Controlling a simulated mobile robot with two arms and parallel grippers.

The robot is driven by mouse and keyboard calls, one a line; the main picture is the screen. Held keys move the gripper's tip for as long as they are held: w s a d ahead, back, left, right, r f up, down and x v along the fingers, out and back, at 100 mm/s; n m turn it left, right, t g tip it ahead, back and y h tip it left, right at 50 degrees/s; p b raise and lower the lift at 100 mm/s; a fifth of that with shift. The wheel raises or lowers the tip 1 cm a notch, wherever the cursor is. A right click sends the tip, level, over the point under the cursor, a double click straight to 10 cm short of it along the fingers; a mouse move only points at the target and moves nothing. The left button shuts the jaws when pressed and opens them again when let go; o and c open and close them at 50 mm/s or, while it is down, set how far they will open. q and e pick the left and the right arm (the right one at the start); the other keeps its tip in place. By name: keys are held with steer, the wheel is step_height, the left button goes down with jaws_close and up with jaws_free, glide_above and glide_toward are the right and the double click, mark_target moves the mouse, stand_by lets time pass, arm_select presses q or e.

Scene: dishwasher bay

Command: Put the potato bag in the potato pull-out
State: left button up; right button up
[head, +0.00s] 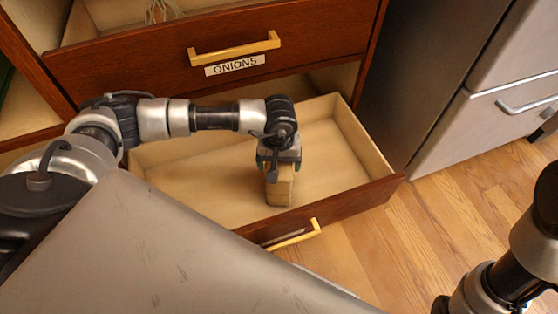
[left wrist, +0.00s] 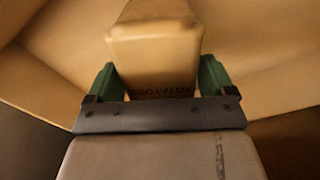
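The potato bag (head: 281,187) is a tan block-like bag, inside the open lower pull-out (head: 345,120) near its front. In the left wrist view the bag (left wrist: 155,50) shows partly covered dark lettering that looks like "POTATOES". My left gripper (head: 280,168) reaches down into the pull-out from above. In the wrist view its green fingers lie against both sides of the bag, shut on it. The bag looks upright and low in the pull-out; whether it touches the floor is unclear. My right gripper is not in view.
Above is a drawer labelled ONIONS (head: 235,65) with a yellow handle, its top partly open. The lower pull-out has a yellow handle (head: 293,237); its label is unreadable. A grey metal appliance (head: 480,110) stands at the right. The pull-out holds nothing else visible.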

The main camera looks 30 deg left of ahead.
arm_select(q)
steer(key=shift+o, duration=1.2)
steer(key=shift+r, duration=0.1)
